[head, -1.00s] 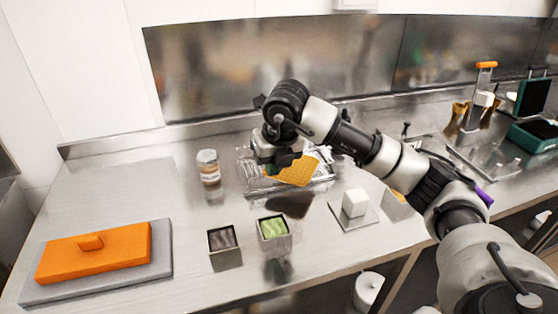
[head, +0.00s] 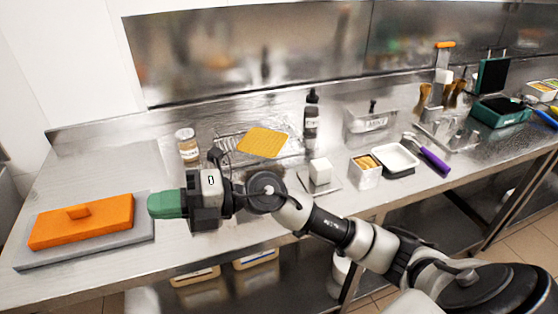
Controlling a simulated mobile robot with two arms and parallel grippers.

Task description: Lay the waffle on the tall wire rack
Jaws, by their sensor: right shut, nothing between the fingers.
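The golden waffle (head: 262,142) lies roughly flat on the wire rack (head: 229,145) towards the back of the counter, with part of the rack showing to its left and right. Nothing holds the waffle. My right gripper (head: 165,205), with green fingers, is shut and empty. It is in front of and to the left of the rack, apart from the waffle, close to the grey board's right edge in the picture. My left gripper is out of view.
An orange block (head: 82,222) sits on a grey board (head: 140,238) at left. A jar (head: 188,147) stands left of the rack, a dark bottle (head: 311,115) behind right. A white cube (head: 320,171), tan-filled box (head: 365,173) and white tray (head: 396,161) stand right.

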